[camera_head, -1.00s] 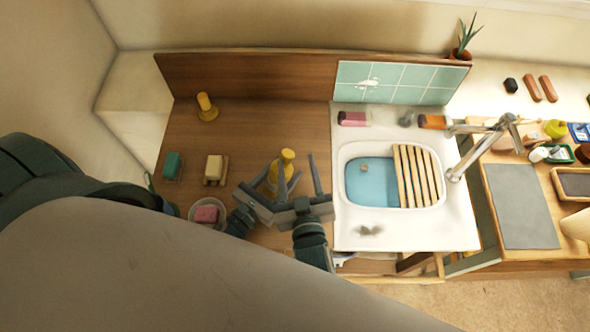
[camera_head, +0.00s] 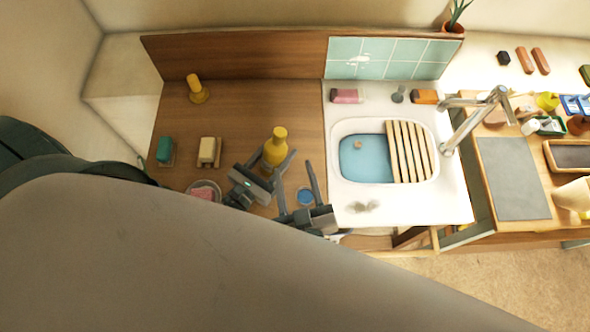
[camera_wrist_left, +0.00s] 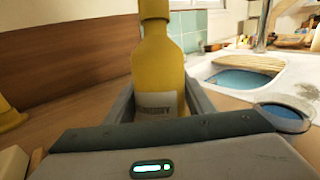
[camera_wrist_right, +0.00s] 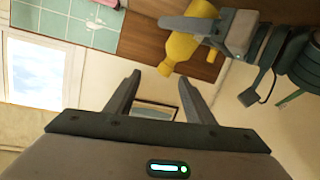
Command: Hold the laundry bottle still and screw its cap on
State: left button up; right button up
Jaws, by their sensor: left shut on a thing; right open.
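The yellow laundry bottle (camera_head: 273,156) stands upright on the wooden counter, with a pale label low on its front in the left wrist view (camera_wrist_left: 157,101). A yellow cap (camera_head: 279,132) appears to sit on its top; I cannot tell how tightly it is seated. My left gripper (camera_head: 272,164) is shut on the bottle's body, one finger on each side. My right gripper (camera_head: 296,178) is open and empty, to the right of and nearer than the bottle, apart from it. In the right wrist view its fingers (camera_wrist_right: 158,82) have nothing between them, and the bottle (camera_wrist_right: 192,36) lies beyond.
A round blue dish (camera_head: 305,196) is on the counter beside my right gripper. A sink (camera_head: 347,128) with a slatted wooden rack (camera_head: 408,150) is to the right. A yellow dispenser (camera_head: 197,90), a green block (camera_head: 165,150) and a soap on a tray (camera_head: 208,151) are left.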

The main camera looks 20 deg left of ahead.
jog(key=shift+o, duration=0.2)
jog(key=shift+s+a+f, duration=0.1)
jog(key=shift+s, duration=0.2)
